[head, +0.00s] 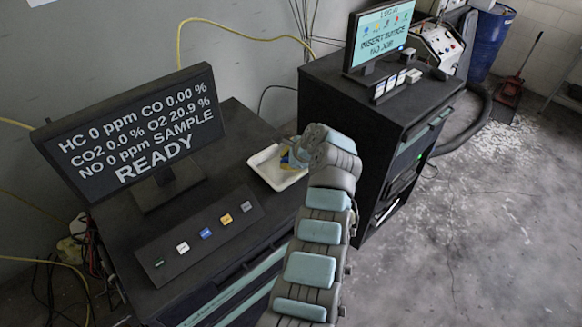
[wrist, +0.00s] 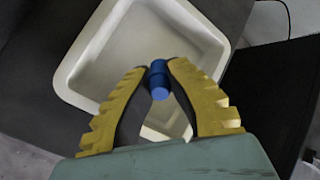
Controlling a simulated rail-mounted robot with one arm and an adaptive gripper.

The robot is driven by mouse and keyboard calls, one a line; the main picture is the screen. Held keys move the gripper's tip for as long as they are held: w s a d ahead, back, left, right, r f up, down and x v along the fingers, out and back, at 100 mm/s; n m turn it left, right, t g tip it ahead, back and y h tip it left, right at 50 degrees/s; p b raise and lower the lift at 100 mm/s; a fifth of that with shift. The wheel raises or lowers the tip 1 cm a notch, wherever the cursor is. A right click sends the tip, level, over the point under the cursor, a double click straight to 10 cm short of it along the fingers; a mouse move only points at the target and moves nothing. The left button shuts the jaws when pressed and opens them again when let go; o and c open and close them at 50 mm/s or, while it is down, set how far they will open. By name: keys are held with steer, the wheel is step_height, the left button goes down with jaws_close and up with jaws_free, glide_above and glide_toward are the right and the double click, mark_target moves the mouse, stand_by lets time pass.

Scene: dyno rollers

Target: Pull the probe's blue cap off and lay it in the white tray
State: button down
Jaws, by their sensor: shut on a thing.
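The blue cap (wrist: 159,84) is a small blue cylinder between the yellow fingertips of my gripper (wrist: 158,68) in the wrist view. My gripper is shut on it. Behind the cap, the white tray (wrist: 68,78) shows its pale, empty-looking floor and raised rim. In the head view my gripper (head: 288,158) is over the white tray (head: 262,175), partly hidden by my arm. I cannot tell how high the cap is above the tray floor. I cannot make out the probe in either view.
The tray rests on a dark cabinet top with an analyser screen (head: 138,133) reading READY and a button panel (head: 200,235) in front. A second dark cabinet (head: 370,110) with a monitor (head: 378,35) stands to the right. Open floor lies beyond it.

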steer(key=shift+w+a+f+b, duration=0.35)
steer(key=shift+w+b, duration=0.15)
steer(key=shift+b, duration=0.15)
steer(key=shift+w+a+f+b, duration=0.25)
steer(key=shift+w+a+b, duration=0.15)
steer(key=shift+b, duration=0.25)
steer(key=shift+f, duration=0.85)
steer(key=shift+w, duration=0.1)
steer(key=c, duration=1.1)
jaws_free()
steer(key=shift+c, duration=0.2)
steer(key=shift+v, duration=6)
steer(key=shift+d, duration=0.1)
